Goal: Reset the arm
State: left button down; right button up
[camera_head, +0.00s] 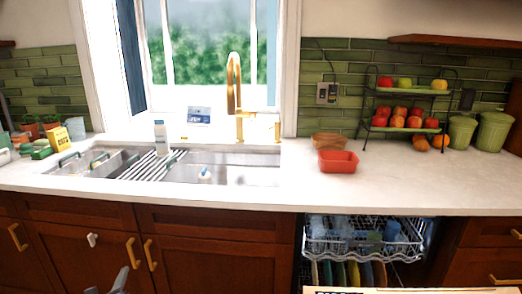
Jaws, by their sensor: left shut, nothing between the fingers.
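My left gripper (121,281) shows as a small dark grey shape at the bottom edge, left of centre. It is shut and empty, in front of the brown lower cabinets (195,235) and apart from the counter. The rest of my left arm is below the picture. My right gripper is not in view.
A dishwasher stands open at lower right, its upper rack (365,243) holding dishes, with several plates below. The white counter (420,185) above bears a red container (338,162) and a two-tier fruit stand (405,131). A sink (235,172) with a gold faucet (234,95) is at centre-left.

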pick_arm(q)
jog(key=s+d+r+n+g, duration=0.25)
jog(key=s+d+n, duration=0.25)
jog(key=d+n, duration=0.25)
jog(key=s+d+r+n+g, duration=0.2)
jog(key=s+d+n+g, duration=0.1)
jog(key=s+d+n, duration=0.4)
jog(key=s+d+f+n+g+h, duration=0.2)
jog(key=s+d+f+n+g, duration=0.15)
jog(key=s+d+n, duration=0.7)
jog(key=s+d+f+n+g+h, duration=0.3)
jog(key=s+d+f, duration=0.3)
jog(key=s, duration=0.9)
notch_tip(320, 180, up, 26)
jog(key=w+p, duration=0.2)
jog(key=p, duration=1.9)
jog(key=shift+d+t, duration=0.15)
jog(key=shift+t, duration=0.15)
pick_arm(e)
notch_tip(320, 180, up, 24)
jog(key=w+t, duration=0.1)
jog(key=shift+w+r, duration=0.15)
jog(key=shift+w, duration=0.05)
pick_arm(q)
jog(key=shift+f, duration=0.1)
